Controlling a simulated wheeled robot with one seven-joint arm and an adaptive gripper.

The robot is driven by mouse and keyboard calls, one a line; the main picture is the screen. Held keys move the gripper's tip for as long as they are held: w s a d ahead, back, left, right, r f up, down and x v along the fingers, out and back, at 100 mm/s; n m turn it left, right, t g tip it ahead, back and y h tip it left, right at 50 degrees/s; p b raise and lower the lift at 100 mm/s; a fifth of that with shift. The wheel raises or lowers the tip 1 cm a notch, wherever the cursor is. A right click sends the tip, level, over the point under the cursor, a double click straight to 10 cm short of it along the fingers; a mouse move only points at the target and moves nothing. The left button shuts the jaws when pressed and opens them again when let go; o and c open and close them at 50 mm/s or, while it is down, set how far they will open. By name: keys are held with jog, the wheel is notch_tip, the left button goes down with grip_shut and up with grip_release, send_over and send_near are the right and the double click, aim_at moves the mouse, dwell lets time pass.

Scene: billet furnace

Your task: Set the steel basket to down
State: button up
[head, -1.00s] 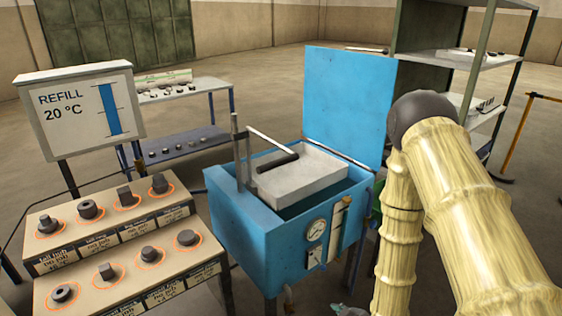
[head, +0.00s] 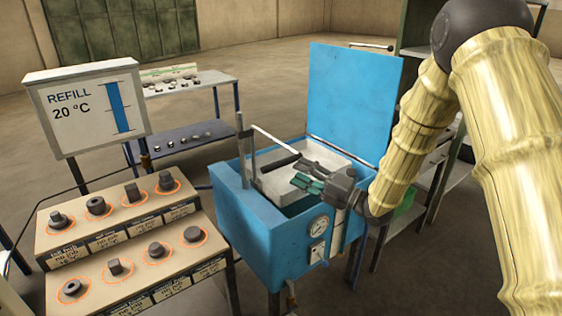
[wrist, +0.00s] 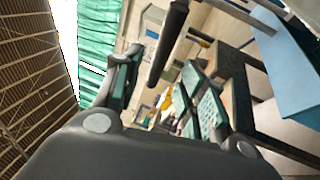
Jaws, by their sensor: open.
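The pale grey steel basket (head: 330,157) sits in the mouth of the blue tank (head: 262,222), near its rim. A thin bent rod and a black handle grip (head: 284,162) stand at its left side. My gripper (head: 299,174), with green finger pads, is open over the basket, to the right of the black grip. In the wrist view the black grip (wrist: 168,45) shows ahead, between the lines of the two fingers, and looks untouched. My gripper partly covers the basket in the head view.
The tank's blue lid (head: 352,100) stands open behind. A stepped rack (head: 118,245) with several dark metal parts is at the left, below a sign (head: 90,108) reading "REFILL 20 °C". A shelf stands behind my arm.

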aim_at(285, 165)
jog(key=p+x, duration=0.2)
jog(key=x, duration=0.5)
jog(key=shift+a, duration=0.15)
jog(key=shift+c, duration=0.2)
grip_shut()
